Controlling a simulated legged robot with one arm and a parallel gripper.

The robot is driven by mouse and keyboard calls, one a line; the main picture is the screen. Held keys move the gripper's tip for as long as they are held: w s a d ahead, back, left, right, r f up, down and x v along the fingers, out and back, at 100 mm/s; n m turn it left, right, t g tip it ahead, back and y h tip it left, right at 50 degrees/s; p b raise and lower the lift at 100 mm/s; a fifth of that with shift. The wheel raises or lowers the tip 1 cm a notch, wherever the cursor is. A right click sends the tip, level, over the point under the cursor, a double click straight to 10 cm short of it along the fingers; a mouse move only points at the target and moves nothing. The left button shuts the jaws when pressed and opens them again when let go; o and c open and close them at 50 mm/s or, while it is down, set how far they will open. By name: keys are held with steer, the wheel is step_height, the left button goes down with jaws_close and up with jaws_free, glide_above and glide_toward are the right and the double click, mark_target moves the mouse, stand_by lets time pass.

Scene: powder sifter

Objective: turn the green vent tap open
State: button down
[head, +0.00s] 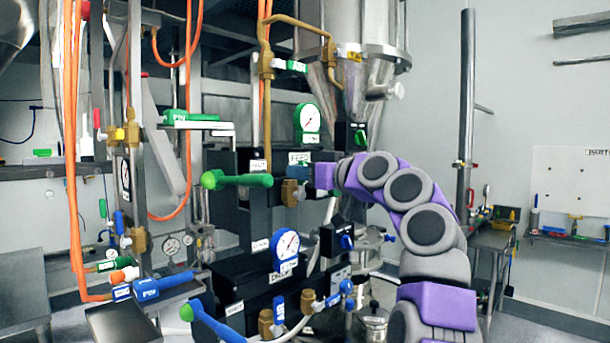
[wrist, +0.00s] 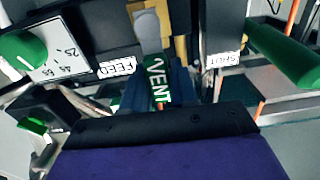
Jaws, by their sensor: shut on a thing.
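The green vent tap (wrist: 158,82), with white VENT lettering, is in the middle of the wrist view. My gripper (wrist: 157,92) is shut on it, with dark fingers on both sides of the green handle. In the head view my gripper (head: 305,174) reaches in from the right to a brass valve body (head: 290,192). There the vent tap's handle is mostly hidden by my gripper. A FEED label (wrist: 117,67) lies to the left of the tap and a SHUT label (wrist: 224,60) to the right in the wrist view.
A long green lever (head: 236,180) sticks out left of my gripper; it is close by at right in the wrist view (wrist: 285,55). A green-rimmed gauge (head: 308,119) is above and a blue-rimmed gauge (head: 286,244) below. Blue-handled valves (head: 330,298) are lower down.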

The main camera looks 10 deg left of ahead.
steer(key=shift+w+a+f, duration=0.1)
steer(key=shift+f, duration=0.2)
stand_by(0.4)
steer(key=c, duration=1.3)
jaws_free()
steer(key=o, duration=0.3)
steer(key=shift+w, duration=0.15)
steer(key=shift+o, duration=0.2)
steer(key=shift+a+r, duration=0.1)
steer(key=shift+r, duration=0.05)
steer(key=shift+s, duration=0.2)
steer(key=b+v, duration=0.2)
steer(key=v, duration=1.5)
